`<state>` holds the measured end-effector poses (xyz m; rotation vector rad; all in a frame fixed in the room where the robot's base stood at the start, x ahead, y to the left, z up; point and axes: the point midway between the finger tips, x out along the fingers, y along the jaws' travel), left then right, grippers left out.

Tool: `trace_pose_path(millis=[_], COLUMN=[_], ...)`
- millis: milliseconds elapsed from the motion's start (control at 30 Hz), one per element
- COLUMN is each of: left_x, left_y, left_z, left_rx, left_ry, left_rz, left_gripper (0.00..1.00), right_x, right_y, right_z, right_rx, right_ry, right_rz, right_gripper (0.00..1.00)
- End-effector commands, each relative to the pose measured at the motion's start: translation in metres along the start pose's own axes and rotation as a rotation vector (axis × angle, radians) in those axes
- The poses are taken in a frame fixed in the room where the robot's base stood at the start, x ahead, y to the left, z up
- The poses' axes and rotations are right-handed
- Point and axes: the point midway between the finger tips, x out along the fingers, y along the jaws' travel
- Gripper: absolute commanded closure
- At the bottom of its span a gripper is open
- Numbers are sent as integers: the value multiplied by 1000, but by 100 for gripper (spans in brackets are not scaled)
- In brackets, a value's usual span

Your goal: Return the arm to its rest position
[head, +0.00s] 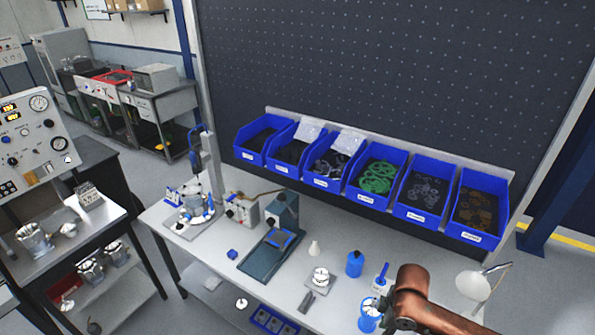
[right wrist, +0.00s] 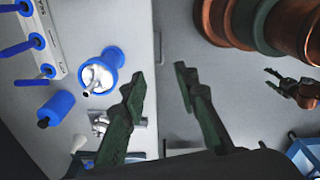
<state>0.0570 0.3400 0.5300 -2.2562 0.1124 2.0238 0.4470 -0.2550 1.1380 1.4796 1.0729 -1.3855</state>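My right arm (head: 425,300) comes in at the lower right of the head view, in front of the bench's near edge. My right gripper (right wrist: 160,82) shows in the right wrist view with its two dark green fingers spread and nothing between them. Below the fingers are the bench edge and the floor. A blue round holder with a metal housing (right wrist: 100,75) stands left of the fingers, apart from them. What looks like my left gripper (right wrist: 285,82) is small at the right of the right wrist view; its fingers are too small to judge. It is not visible in the head view.
The bench (head: 215,262) bears a pale housing (head: 320,278), a blue bottle (head: 354,263), a press (head: 280,235) and a lamp (head: 475,284). Several blue bins (head: 375,186) line its back. A side cart (head: 50,262) stands left. Floor between cart and bench is clear.

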Motion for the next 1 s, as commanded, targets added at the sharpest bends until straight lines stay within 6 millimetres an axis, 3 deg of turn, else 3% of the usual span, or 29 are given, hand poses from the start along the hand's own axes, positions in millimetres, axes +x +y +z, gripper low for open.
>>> trace_pose_path(millis=[233,567,667,1000], left_x=[1,0,0,0], left_y=[-1,1,1,1], left_z=[-5,15,11,5], left_rx=[2,-2,-1,0], left_ry=[4,-22,-17,-7], left_rz=[0,1,1,1], left_gripper=[42,42,42,42], right_x=[26,68,81,111], right_y=[-17,-48,-59,-102], right_z=[-19,-37,-26,73], right_rx=[49,296,455,951], right_ry=[89,279,333,305], right_rz=[13,61,92,212], right_gripper=[72,72,72,72])
